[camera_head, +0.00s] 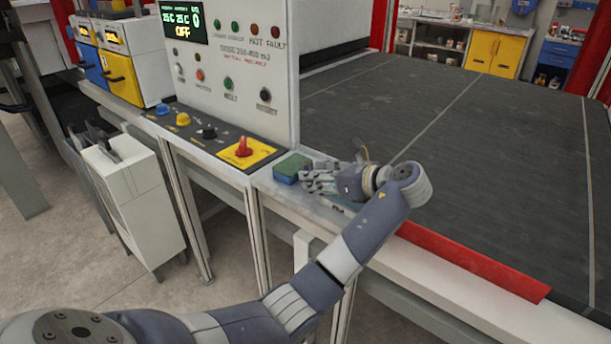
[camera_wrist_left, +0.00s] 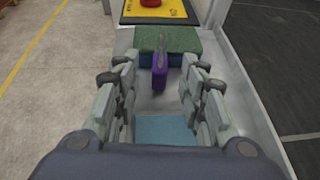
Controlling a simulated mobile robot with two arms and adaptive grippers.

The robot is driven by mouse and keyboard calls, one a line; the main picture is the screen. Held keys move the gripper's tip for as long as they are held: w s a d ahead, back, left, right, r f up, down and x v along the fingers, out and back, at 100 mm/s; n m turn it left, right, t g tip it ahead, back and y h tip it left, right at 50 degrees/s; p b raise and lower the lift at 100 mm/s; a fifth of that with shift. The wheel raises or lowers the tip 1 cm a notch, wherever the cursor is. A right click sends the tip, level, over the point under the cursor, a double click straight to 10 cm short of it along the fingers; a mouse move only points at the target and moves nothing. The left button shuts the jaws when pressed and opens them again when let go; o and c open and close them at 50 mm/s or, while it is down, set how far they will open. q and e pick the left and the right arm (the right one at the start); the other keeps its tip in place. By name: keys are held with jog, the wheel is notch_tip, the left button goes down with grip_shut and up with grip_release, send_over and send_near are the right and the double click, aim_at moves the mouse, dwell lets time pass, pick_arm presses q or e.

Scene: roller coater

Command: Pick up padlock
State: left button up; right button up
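A purple padlock (camera_wrist_left: 160,78) with a grey shackle shows in the left wrist view, on the light ledge. It stands just in front of a green-topped sponge-like block (camera_wrist_left: 172,40). My left gripper (camera_wrist_left: 160,88) is open, with one finger on each side of the padlock and a gap to it on both sides. In the head view my left gripper (camera_head: 316,178) reaches over the ledge beside the green block (camera_head: 292,168). I cannot make out the padlock there; the gripper likely covers it. My right gripper is in neither view.
A light-blue flat square (camera_wrist_left: 165,130) lies on the ledge between the gripper's fingers. A yellow panel with a red switch (camera_head: 243,147) is beyond the block. A wide dark conveyor bed (camera_head: 450,120) with a red strip (camera_head: 470,262) lies to the right.

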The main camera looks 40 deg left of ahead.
pick_arm(q)
jog(key=shift+x, duration=1.15)
jog(key=shift+a+f, duration=0.15)
jog(key=shift+a, duration=0.2)
jog(key=shift+d, duration=0.1)
grip_shut()
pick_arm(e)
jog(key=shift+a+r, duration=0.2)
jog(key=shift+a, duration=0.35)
